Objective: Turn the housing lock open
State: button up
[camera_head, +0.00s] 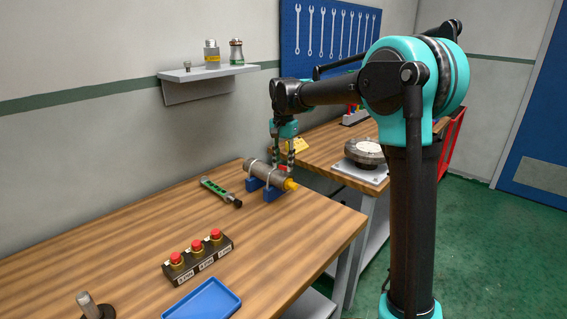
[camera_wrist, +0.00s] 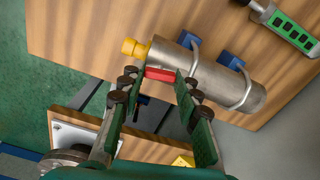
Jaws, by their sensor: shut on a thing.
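The housing is a grey metal cylinder (camera_head: 265,173) with a yellow end (camera_head: 291,185), clamped on blue supports on the wooden bench. It also shows in the wrist view, with the metal body (camera_wrist: 207,73) and yellow end (camera_wrist: 135,48). A red lock lever (camera_wrist: 160,74) stands at the side of the cylinder near the yellow end. My gripper (camera_head: 283,166) points down over the cylinder. In the wrist view, my gripper (camera_wrist: 154,77) has the red lever between its fingertips and is shut on it. The fingertips partly cover the lever's ends.
A green-handled tool (camera_head: 220,191) lies left of the housing. A box with red buttons (camera_head: 198,257) and a blue tray (camera_head: 203,302) are nearer the front. A second bench (camera_head: 325,160) carries a round metal device (camera_head: 364,153). A shelf (camera_head: 208,73) hangs on the wall.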

jog(key=n, duration=1.1)
jog(key=shift+n, duration=2.3)
jog(key=o, duration=1.1)
notch_tip(320, 180, up, 12)
